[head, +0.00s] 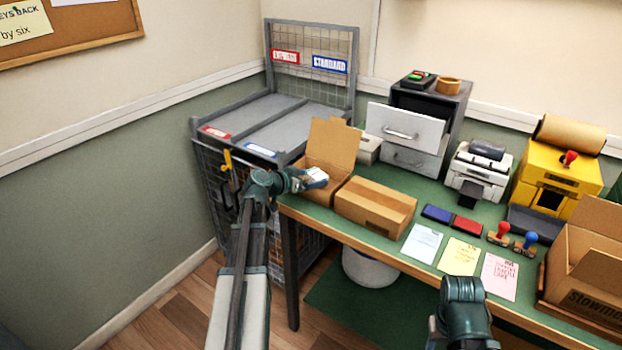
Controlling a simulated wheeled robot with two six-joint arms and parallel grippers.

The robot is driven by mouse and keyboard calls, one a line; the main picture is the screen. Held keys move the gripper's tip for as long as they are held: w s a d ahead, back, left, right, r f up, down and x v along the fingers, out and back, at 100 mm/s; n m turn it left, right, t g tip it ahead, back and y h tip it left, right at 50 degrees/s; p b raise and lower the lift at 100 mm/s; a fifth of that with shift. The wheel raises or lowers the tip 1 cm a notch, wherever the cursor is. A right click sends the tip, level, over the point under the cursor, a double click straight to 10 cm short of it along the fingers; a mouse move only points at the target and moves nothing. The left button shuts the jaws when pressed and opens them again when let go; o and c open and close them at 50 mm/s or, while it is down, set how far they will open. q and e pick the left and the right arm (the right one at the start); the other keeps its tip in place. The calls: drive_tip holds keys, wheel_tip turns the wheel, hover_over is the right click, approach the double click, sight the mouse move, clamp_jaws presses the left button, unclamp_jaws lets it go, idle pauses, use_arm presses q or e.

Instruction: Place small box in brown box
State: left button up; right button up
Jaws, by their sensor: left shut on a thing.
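A small white box (317,176) is in my left gripper (308,180), which is shut on it. The gripper partly hides it. An open brown box (341,181) stands at the table's left end with its lid flap up. The small box is at this brown box's front left side in the picture, overlapping its opening; I cannot tell whether it is inside or above. My right arm shows at the bottom right, but its gripper fingers are not visible.
Another open carton (590,262) stands at the table's right end. Ink pads, paper sheets and stamps lie between. A wire rack (270,115) stands left, a drawer unit (425,120) behind.

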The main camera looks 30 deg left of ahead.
use_arm(q)
drive_tip(key=o, duration=1)
drive_tip(key=shift+s+d+f, duration=0.1)
drive_tip(key=shift+f, duration=0.15)
drive_tip(key=shift+r+p, duration=0.35)
drive_tip(key=shift+p, duration=0.05)
drive_tip(key=shift+r+p, duration=0.4)
drive_tip(key=shift+p, duration=0.1)
drive_tip(key=p+v, duration=0.4)
drive_tip(key=v, duration=0.7)
drive_tip(key=shift+s+a, duration=0.25)
drive_tip(key=shift+r, duration=0.1)
